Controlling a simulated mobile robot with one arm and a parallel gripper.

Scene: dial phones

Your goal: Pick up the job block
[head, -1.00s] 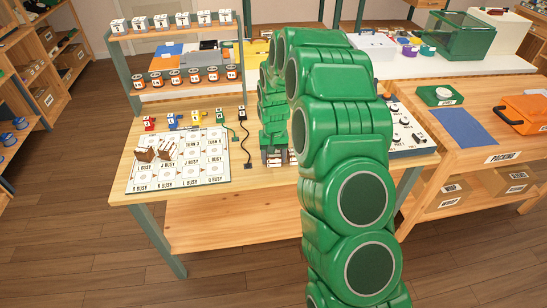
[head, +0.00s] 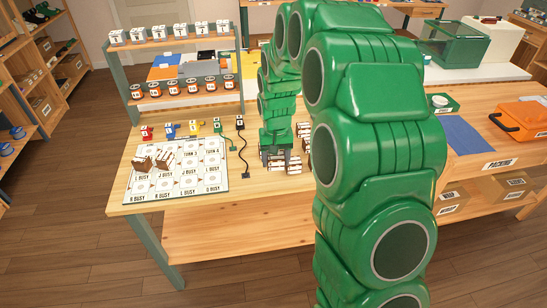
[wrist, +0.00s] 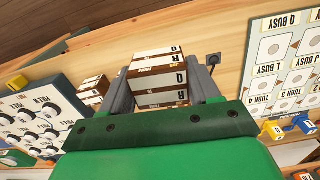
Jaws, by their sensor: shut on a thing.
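A brown-and-white job block (wrist: 158,78) sits between my gripper's two grey fingers in the wrist view. Its faces carry the letters Q and R and small print. My gripper (head: 277,156) is shut on it over the wooden table, right of the white board. The block's lower part (head: 288,168) shows past the fingers in the head view. I cannot tell whether it touches the table or is held just above it.
Similar blocks (wrist: 94,88) stand close beside my gripper. Two more blocks (head: 154,160) stand on the white labelled board (head: 200,178). Coloured plugs (head: 194,128) and a black cord (head: 243,160) lie nearby. A knob panel (wrist: 40,115) is on the other side.

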